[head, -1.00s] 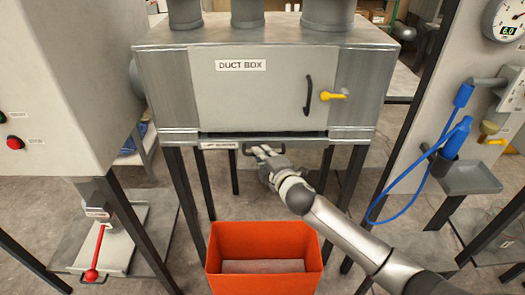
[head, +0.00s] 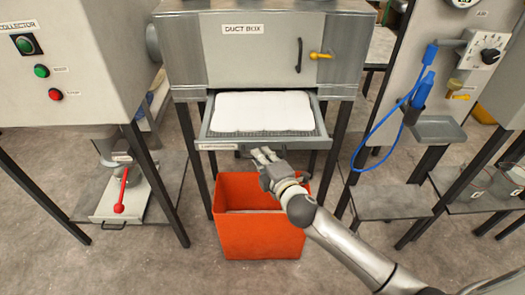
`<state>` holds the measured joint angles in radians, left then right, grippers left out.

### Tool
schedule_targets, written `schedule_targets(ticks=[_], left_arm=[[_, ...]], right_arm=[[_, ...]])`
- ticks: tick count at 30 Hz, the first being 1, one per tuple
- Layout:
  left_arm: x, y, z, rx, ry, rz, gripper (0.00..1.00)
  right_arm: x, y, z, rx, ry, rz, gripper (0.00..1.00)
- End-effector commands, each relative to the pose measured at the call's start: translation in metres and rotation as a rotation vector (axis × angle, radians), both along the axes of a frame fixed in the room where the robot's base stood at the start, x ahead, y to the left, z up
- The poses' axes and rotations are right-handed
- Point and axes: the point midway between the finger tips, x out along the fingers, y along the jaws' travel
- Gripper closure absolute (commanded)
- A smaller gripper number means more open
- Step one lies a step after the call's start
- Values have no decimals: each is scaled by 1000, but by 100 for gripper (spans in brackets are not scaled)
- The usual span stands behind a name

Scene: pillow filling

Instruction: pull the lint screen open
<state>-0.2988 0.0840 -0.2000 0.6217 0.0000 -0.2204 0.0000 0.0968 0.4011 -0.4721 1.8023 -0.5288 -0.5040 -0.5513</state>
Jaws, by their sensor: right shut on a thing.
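The lint screen (head: 217,135) is a grey drawer that sticks out from under the duct box (head: 225,55). Its mesh floor shows at the front and sides, and a thick white sheet of lint (head: 264,111) lies on it. A label is on the left of its front edge. My right gripper (head: 262,154) is at the middle of that front edge, shut on the drawer's handle, which it mostly hides. My left gripper is not in view.
An orange open bin (head: 258,238) stands on the floor below the drawer and my right gripper. A blue hose (head: 378,128) hangs from the panel at right. A grey cabinet with buttons (head: 60,65) stands at left, with a red-handled tray below. Floor in front is clear.

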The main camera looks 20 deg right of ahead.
Motion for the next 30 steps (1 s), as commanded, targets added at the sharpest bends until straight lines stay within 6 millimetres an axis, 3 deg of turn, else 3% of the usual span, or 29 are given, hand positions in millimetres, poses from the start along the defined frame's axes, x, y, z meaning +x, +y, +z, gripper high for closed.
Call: schedule_targets(ticks=[4, 12, 13, 18, 30], left_arm=[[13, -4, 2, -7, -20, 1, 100], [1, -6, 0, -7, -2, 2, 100], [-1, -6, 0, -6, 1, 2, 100], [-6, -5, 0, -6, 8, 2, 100], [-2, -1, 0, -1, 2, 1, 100]], right_arm=[[-4, 1, -2, 0, 4, -1, 100], [-4, 1, -2, 0, 4, -1, 100], [-4, 1, -2, 0, 3, -1, 88], [-3, 1, -2, 0, 3, -1, 68], [-9, 0, -1, 1, 3, 0, 68]])
